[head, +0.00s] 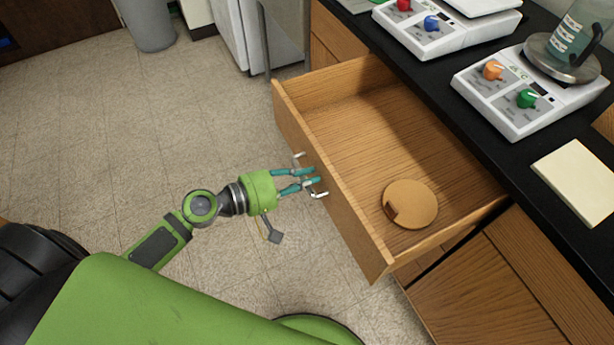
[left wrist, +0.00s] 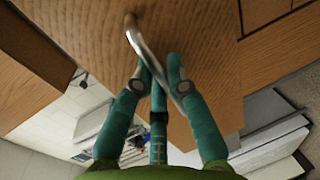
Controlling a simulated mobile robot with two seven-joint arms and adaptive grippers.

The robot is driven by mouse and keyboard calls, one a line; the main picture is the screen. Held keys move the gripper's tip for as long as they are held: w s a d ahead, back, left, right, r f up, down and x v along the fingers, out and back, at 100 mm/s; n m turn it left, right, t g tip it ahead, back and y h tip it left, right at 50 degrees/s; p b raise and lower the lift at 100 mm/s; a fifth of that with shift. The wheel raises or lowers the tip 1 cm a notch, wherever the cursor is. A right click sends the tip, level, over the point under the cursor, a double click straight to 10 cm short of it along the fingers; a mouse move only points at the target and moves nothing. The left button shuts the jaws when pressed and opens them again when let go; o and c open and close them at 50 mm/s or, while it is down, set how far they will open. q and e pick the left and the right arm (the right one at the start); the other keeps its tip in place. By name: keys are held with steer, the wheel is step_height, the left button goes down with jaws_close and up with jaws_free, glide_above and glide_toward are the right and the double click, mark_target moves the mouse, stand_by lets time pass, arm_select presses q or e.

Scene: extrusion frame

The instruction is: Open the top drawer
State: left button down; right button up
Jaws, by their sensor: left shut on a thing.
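The top drawer (head: 370,139) is wooden and stands pulled well out of the cabinet below the black counter. Its inside shows in the head view. My left gripper (head: 308,182) is at the middle of the drawer front. It is shut on the metal drawer handle (head: 298,158). In the left wrist view, the teal fingers (left wrist: 160,72) close around the curved handle (left wrist: 140,43) against the wooden drawer front (left wrist: 205,45). My right gripper is not in view.
A round wooden disc (head: 411,204) with a small brown piece lies in the drawer. On the black counter (head: 520,178) stand white stirrer devices (head: 525,98) and a pale pad (head: 578,178). A grey bin (head: 149,24) stands far back. The floor left of the drawer is clear.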

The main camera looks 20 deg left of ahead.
arm_select(q)
steer(key=c, duration=1.5)
jaws_free()
steer(key=v, duration=1.2)
